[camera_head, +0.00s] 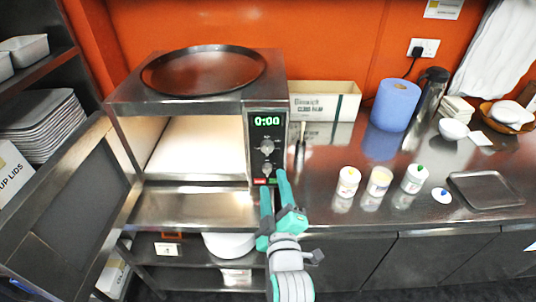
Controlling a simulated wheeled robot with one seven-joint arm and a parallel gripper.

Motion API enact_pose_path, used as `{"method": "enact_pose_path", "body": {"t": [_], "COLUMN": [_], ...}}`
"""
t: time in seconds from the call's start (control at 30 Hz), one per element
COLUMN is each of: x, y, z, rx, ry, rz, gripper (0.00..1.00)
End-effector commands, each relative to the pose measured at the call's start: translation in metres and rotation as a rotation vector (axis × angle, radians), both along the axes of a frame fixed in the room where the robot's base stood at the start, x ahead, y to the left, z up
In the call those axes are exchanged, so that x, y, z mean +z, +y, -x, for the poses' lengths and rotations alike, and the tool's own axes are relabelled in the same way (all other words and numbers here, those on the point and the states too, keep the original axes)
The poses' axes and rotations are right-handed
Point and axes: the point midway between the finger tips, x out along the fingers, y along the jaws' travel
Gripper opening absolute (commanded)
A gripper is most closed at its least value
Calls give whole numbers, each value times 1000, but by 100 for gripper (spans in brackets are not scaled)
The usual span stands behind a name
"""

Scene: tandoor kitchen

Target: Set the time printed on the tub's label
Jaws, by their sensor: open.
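A steel microwave oven (180,107) stands on the counter, its cavity open to view. Its control panel (253,150) has a green display (267,121) reading 0:00. Below are an upper knob (267,146), a lower knob (267,169), and a red and a green button. My gripper (274,182) is open and empty, its fingertips in front of the panel's lower part, near the lower knob and buttons. I cannot tell whether it touches them. Three small tubs stand on the counter to the right: left (348,182), middle (379,181) and right (415,178). Their label print is too small to read.
The microwave's dark door (75,195) hangs open at left. A round tray (204,71) lies on top. Right of it are a box (325,101), blue roll (395,104), flask (430,98), bowl (453,129), loose lid (441,195) and dark tray (490,189). Counter before the box is mostly clear.

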Motion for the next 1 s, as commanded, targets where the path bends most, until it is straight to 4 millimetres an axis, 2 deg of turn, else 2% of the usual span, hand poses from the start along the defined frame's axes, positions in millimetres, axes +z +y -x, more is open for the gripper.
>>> {"method": "enact_pose_path", "body": {"t": [0.1,0.27,0.7,1.0], "x": [12,15,15,14], "y": [1,2,11,14], "z": [-6,-16,-87,-112], "rx": [8,12,12,10], "ry": [-11,-13,-12,-13], "rz": [28,39,36,37], "gripper": [48,48,48,48]}}
